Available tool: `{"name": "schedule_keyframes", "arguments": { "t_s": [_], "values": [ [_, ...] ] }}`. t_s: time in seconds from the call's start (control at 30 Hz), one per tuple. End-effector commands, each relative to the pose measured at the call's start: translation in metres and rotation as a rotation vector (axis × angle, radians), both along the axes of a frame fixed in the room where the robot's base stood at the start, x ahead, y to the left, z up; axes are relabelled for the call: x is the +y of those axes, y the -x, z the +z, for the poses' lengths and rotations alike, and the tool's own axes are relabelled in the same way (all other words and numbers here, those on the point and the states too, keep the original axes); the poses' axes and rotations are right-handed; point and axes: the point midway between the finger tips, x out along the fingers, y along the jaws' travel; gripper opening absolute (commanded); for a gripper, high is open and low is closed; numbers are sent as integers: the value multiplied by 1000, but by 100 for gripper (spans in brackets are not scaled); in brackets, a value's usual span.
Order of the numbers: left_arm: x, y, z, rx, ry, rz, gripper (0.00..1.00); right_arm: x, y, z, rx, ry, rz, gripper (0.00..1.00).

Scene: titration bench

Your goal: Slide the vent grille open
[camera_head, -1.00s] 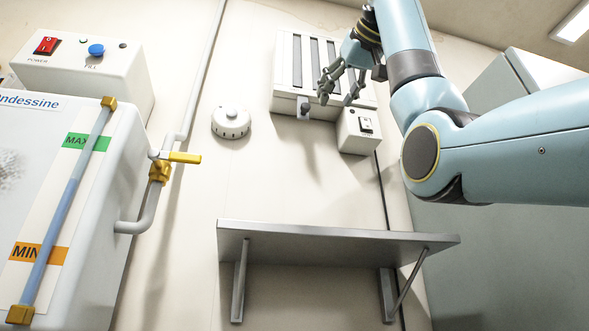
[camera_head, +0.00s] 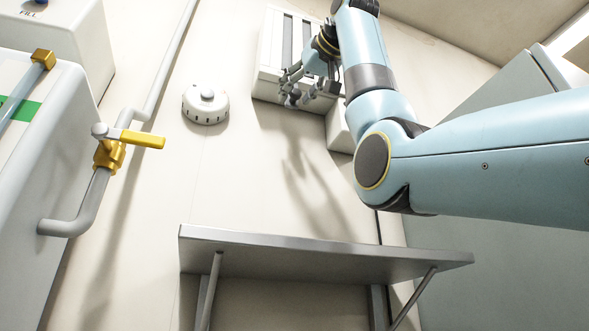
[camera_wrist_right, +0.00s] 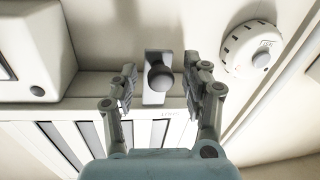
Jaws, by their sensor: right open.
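The vent grille (camera_head: 270,50) is a pale wall box with dark vertical slots, at the top of the head view. In the right wrist view the slotted grille (camera_wrist_right: 70,135) fills the lower left. Its dark round knob (camera_wrist_right: 160,76) on a small light plate stands out from the box edge. My right gripper (camera_wrist_right: 160,88) is open, one finger on each side of the knob, with gaps visible and nothing held. In the head view my right gripper (camera_head: 308,92) is in front of the grille's lower edge and hides the knob. My left gripper is out of view.
A round white dial (camera_head: 205,104) is on the wall left of the grille. A switch box (camera_head: 340,128) sits just below right of it, partly behind my arm. A grey shelf (camera_head: 320,256) juts out below. A pipe with a yellow valve handle (camera_head: 142,139) runs at left.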

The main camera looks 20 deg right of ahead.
Motion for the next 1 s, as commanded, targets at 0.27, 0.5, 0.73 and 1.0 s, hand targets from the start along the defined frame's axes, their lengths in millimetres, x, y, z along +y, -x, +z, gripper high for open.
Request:
{"name": "schedule_keyframes", "arguments": {
  "t_s": [0.27,0.5,0.73,1.0],
  "values": [
    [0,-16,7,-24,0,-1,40,2,-13,0,-1,1,0,48],
    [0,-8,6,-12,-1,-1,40,2,-13,-1,-1,1,0,37],
    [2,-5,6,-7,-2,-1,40,3,-13,-1,-1,1,2,6],
    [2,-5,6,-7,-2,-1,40,4,-12,-1,0,1,4,0]
  ]
}}
